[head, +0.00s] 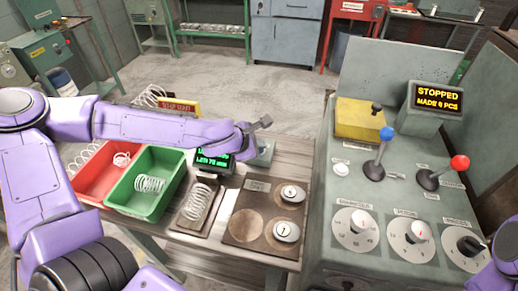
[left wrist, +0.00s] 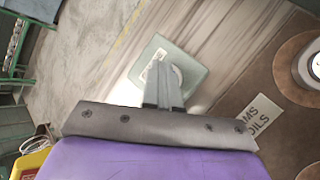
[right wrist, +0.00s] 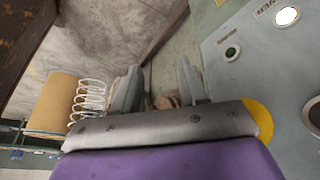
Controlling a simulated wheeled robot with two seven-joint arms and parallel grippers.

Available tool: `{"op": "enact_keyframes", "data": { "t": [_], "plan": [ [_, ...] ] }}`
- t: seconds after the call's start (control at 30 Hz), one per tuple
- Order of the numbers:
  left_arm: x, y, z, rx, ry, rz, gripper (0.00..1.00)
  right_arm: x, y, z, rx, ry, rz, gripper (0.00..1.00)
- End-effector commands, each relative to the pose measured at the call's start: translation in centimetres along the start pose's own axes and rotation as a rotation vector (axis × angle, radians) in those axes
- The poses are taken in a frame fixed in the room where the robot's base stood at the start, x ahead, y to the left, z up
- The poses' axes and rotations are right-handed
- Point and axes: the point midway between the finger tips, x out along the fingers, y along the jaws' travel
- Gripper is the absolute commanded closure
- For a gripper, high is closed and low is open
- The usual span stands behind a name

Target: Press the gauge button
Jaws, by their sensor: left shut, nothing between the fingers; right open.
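The gauge button box is a small pale green block (head: 265,153) on the table, right of the gauge's display (head: 214,160), which shows green text. In the left wrist view the box (left wrist: 196,84) has a label and a round button, mostly hidden behind my fingers. My left gripper (head: 264,123) is shut and empty, over the box; I cannot tell whether the fingertips touch the button. It also shows in the left wrist view (left wrist: 164,88). A coil spring (head: 197,203) lies on the gauge's plate. My right gripper (right wrist: 160,88) is open and empty.
A red bin (head: 97,172) and a green bin (head: 127,198) with springs stand at left. A brown board (head: 262,222) with round weights lies in front. The grey control panel (head: 335,215) with levers and dials stands at right; its screen (head: 438,98) reads STOPPED.

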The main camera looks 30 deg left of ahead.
Motion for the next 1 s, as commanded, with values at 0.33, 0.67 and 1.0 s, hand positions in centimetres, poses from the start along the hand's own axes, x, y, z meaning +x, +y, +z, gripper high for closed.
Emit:
{"op": "enact_keyframes", "data": {
  "t": [0.33, 0.67, 1.0],
  "plan": [
    [-0.7, 0.5, 0.5, -0.001, 0.002, -0.001, 1.0, -1.0, 0.1, -0.4, 0.0, 0.0, 0.0, 0.57],
    [-1.1, 0.8, 0.8, 0.0, 0.001, -0.001, 1.0, -1.6, 0.1, -0.7, 0.0, 0.0, 0.0, 0.57],
    [-2.3, 1.7, 1.7, 0.0, 0.001, -0.001, 1.0, -3.3, 0.3, -1.4, 0.0, 0.0, 0.0, 0.57]
  ]
}}
